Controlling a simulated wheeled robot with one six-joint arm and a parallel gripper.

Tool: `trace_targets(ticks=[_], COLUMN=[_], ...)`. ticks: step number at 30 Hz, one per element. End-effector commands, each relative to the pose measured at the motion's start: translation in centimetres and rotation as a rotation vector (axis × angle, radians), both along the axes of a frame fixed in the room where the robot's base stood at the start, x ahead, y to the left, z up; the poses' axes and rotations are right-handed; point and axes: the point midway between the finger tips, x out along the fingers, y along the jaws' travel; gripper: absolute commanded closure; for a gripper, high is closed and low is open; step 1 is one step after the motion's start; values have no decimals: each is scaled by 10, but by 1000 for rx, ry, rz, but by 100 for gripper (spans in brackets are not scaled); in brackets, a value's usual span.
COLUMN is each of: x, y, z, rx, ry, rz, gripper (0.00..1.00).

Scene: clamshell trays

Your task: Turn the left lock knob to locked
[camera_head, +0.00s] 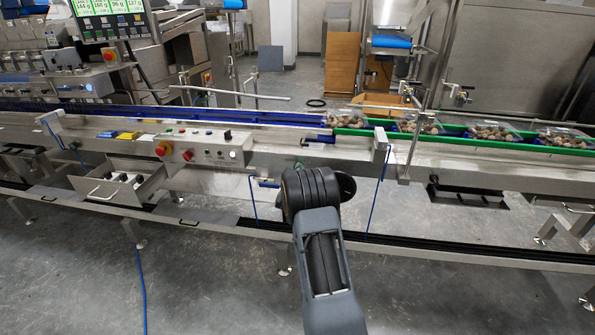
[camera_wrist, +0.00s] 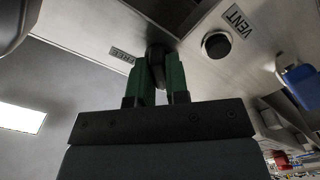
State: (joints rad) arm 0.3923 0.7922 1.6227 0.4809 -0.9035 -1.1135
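In the wrist view, a dark lock knob (camera_wrist: 156,52) sticks out from a grey metal panel. A small label (camera_wrist: 122,55) beside it seems to read FREE. My gripper (camera_wrist: 159,68) has its two green fingers on either side of the knob, close against it, and looks shut on it. The fingers cover part of the knob, so its pointing direction is hard to read. In the head view my own arm hides the gripper and the knob.
A round black knob (camera_wrist: 216,44) by a VENT label and a blue part (camera_wrist: 300,82) lie right of my gripper. In the head view, a control box (camera_head: 205,148), an open drawer (camera_head: 117,184) and several clamshell trays (camera_head: 488,131) on the conveyor stand around my arm.

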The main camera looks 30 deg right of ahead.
Motion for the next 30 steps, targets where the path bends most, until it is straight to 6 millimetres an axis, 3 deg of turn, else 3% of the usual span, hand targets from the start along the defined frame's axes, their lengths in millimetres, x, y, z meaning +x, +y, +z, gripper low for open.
trace_targets(ticks=[8, 20, 30], x=[0, -9, -58], y=[0, 9, 56], z=[-1, 1, 2], rx=[1, 1, 1], ry=[2, 1, 2], rz=[-1, 0, 2], gripper=[60, 60, 60])
